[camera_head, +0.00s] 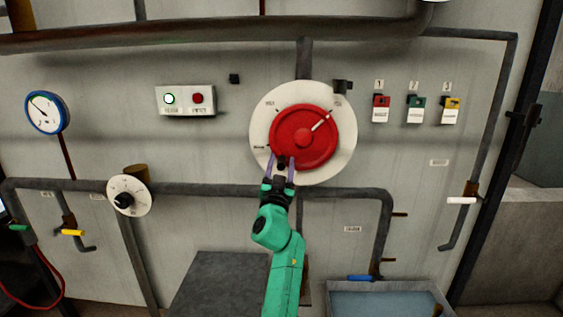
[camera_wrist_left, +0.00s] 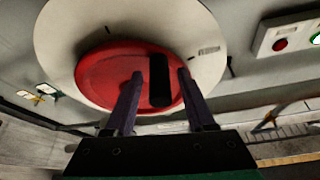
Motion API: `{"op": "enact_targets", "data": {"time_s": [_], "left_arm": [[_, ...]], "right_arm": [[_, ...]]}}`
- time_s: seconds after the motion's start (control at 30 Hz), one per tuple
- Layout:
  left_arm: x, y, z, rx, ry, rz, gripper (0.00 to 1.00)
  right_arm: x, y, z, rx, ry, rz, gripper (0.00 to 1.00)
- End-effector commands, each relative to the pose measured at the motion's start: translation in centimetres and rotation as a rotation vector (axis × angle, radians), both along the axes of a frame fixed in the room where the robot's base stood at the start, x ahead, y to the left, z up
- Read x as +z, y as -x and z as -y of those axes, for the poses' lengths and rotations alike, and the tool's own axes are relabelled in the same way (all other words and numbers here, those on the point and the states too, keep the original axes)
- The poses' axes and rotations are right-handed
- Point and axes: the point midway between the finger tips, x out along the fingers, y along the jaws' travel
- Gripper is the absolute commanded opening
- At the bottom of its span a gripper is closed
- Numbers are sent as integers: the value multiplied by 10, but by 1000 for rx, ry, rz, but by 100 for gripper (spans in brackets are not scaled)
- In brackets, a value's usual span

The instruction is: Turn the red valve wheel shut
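The red valve wheel (camera_head: 303,137) sits on a round white dial plate (camera_head: 344,150) on the wall panel. A white pointer line on the wheel points to the upper right, toward a small mark. A dark handle (camera_wrist_left: 160,82) stands out from the wheel's lower left in the head view. My left gripper (camera_head: 281,160) is at this lower left part of the wheel. Its two purple fingers stand apart, one on each side of the handle. In the left wrist view my gripper (camera_wrist_left: 160,75) shows gaps beside the handle, so it looks open around it. My right gripper is not in view.
A box with a lit green lamp (camera_head: 169,99) and red button (camera_head: 197,98) is left of the wheel. Coloured switches (camera_head: 415,109) are on the right. Dark pipes (camera_head: 220,190) cross below the wheel. A water basin (camera_head: 345,300) is at lower right.

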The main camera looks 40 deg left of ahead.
Motion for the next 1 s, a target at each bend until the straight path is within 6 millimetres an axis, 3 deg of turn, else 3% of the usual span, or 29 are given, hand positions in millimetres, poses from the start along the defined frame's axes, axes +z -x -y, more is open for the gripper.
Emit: {"op": "enact_targets", "data": {"time_s": [0.03,0.1,0.13,1.0], "left_arm": [[0,0,0,0,0,0,33],[0,0,0,0,0,0,6],[0,0,0,0,0,0,0],[-1,0,-1,0,1,-2,0]], "right_arm": [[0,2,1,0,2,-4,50],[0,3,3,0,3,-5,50],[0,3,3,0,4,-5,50],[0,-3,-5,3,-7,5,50]]}}
